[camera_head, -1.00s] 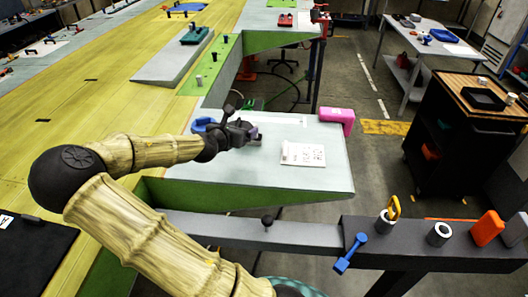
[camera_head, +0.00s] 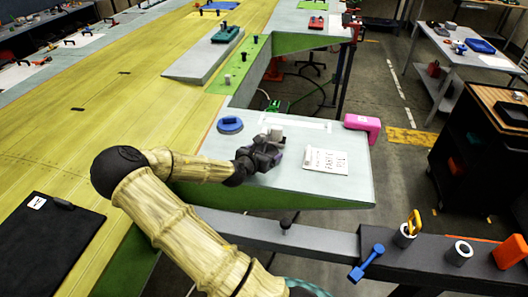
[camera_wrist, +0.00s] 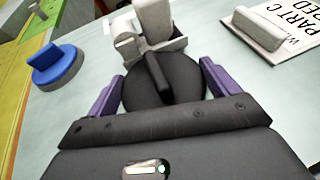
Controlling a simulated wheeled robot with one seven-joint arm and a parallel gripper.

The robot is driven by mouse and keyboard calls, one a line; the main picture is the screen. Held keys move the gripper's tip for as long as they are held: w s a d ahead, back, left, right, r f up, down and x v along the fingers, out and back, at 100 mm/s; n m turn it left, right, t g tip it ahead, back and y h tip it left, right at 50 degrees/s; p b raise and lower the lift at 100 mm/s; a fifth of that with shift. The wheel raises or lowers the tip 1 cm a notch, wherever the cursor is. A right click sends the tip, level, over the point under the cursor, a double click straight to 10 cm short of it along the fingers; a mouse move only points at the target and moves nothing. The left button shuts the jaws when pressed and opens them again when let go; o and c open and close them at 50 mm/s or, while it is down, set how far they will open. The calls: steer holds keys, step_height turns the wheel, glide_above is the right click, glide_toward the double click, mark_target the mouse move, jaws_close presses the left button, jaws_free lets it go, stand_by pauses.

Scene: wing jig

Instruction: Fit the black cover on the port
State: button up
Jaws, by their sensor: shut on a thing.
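The black cover (camera_wrist: 137,85) is a round dark disc with a raised bar grip, seen in the wrist view. My gripper (camera_wrist: 160,85) is shut on it, with a purple finger at each side. In the head view my gripper (camera_head: 268,155) is low over the pale end panel (camera_head: 345,190), and the cover is hard to make out there. Whether the cover touches the panel cannot be told. A light grey blocky piece (camera_wrist: 155,25) stands just beyond the cover; it also shows in the head view (camera_head: 275,135). I cannot make out the port.
A blue round cover (camera_head: 230,125) sits left of my gripper, also in the wrist view (camera_wrist: 57,65). A white printed card (camera_head: 326,160) and a pink block (camera_head: 362,125) lie to the right. A grey rail (camera_head: 300,238) runs in front of the panel.

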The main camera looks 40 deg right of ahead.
steer(key=shift+f, duration=0.15)
steer(key=o, duration=0.8)
steer(key=shift+w, duration=0.1)
steer(key=shift+a, duration=0.25)
steer(key=b+v, duration=0.1)
steer(key=v, duration=1)
steer(key=shift+s+a+r+b, duration=0.15)
steer(key=shift+s+r+b, duration=0.15)
steer(key=shift+r+b, duration=0.1)
steer(key=shift+c, duration=0.2)
